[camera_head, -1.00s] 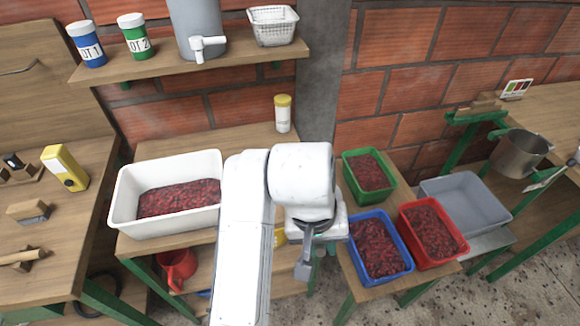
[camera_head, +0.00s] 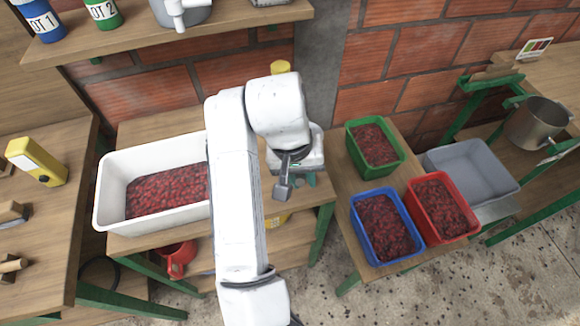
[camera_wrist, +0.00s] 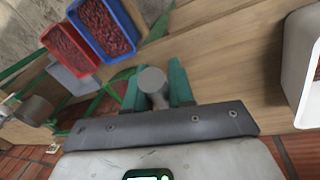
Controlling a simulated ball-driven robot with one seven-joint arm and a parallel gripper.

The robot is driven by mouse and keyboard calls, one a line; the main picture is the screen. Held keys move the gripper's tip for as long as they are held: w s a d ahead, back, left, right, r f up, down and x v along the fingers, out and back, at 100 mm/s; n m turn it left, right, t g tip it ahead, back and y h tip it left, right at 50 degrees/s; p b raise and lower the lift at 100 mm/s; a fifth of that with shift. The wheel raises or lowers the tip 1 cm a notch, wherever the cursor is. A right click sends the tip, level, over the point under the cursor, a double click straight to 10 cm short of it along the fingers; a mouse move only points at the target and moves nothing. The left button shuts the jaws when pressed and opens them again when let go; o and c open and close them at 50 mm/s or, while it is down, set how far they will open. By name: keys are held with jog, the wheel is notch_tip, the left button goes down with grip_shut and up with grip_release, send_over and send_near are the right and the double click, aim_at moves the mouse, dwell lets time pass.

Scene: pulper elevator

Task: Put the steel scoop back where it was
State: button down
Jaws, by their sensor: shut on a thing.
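My gripper (camera_head: 296,178) hangs over the right end of the middle wooden table in the head view. A grey metal piece, which looks like the steel scoop (camera_head: 282,190), shows at the gripper and points down. In the wrist view my gripper's two teal fingers (camera_wrist: 156,88) are shut on a grey rounded metal part of the scoop (camera_wrist: 152,78). The rest of the scoop is hidden or too small to make out. The white tub (camera_head: 112,205) with red coffee cherries stands on the table left of my arm.
Green (camera_head: 396,165), blue (camera_head: 372,259) and red (camera_head: 449,236) crates of cherries stand on the right bench, near an empty grey tub (camera_head: 470,170) and a steel pot (camera_head: 537,125). A yellow-lidded jar (camera_head: 280,67) is behind my gripper. A red jug (camera_head: 177,260) sits below the table.

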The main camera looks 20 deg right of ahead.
jog(key=shift+w+a+f+b, duration=0.1)
jog(key=shift+w+f+b, duration=0.1)
jog(key=shift+w+f, duration=1.35)
jog(key=shift+w+f+b, duration=0.25)
jog(key=shift+w+f, duration=0.85)
jog(key=shift+f, duration=0.8)
jog(key=shift+w+a+f+b, duration=0.1)
jog(key=shift+w+f+b, duration=0.1)
jog(key=shift+w+f, duration=1.35)
jog(key=shift+s+f, duration=0.2)
jog(key=shift+f, duration=0.2)
jog(key=c, duration=1)
grip_release()
jog(key=shift+o, duration=0.2)
notch_tip(320, 180, up, 12)
jog(key=a, duration=0.2)
jog(key=shift+w, duration=0.15)
